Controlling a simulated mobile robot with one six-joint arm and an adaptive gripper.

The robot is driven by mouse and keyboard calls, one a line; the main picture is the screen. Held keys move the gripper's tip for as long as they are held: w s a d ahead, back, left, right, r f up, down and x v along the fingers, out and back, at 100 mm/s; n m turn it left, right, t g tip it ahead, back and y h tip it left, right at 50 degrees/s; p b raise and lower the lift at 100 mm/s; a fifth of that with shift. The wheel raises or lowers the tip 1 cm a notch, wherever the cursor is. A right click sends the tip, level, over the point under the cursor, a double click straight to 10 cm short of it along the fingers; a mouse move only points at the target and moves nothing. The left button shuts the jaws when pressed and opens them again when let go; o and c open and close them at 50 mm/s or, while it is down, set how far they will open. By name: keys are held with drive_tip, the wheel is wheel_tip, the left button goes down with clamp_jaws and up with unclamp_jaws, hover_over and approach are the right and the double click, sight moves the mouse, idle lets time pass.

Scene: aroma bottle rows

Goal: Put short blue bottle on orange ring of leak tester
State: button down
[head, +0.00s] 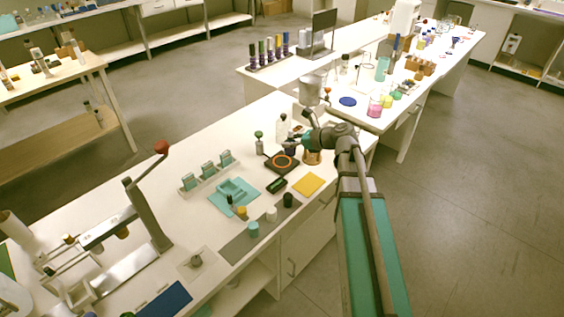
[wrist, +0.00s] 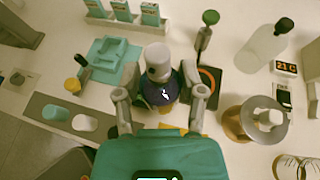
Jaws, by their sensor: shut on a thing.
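The short blue bottle (wrist: 163,92), dark blue with a pale grey cap, is upright between the two fingers of my gripper (wrist: 160,100) in the wrist view. My gripper (head: 299,144) is shut on it. In the head view the gripper hangs over the bench just behind the leak tester, and the bottle is mostly hidden. The leak tester (head: 271,164) is a flat black plate with an orange ring (head: 282,161) on top. In the wrist view the orange ring (wrist: 213,80) shows partly, right of the bottle, behind the right finger.
A brass-coloured stand with a grey disc (wrist: 262,119) is close on the right. A green-topped bottle (wrist: 206,37) and a large clear bottle (wrist: 263,47) stand behind the tester.

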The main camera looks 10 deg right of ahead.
drive_tip(key=s, duration=0.1)
drive_tip(key=s+a+n+g, duration=0.1)
drive_tip(key=s, duration=0.1)
drive_tip(key=shift+s+a+r+y, duration=0.15)
drive_tip(key=shift+s+y, duration=0.1)
drive_tip(key=shift+y, duration=0.15)
drive_tip(key=shift+w, duration=0.1)
drive_tip(key=b, duration=0.9)
hover_over(282, 162)
drive_tip(key=f, duration=0.9)
drive_tip(key=shift+s+f, duration=0.1)
drive_tip(key=shift+s, duration=0.2)
drive_tip(key=shift+f, duration=0.1)
drive_tip(key=shift+w+f+b, duration=0.45)
drive_tip(key=shift+f+b, duration=0.05)
drive_tip(key=shift+b, duration=0.15)
drive_tip(key=shift+f+b, duration=1.4)
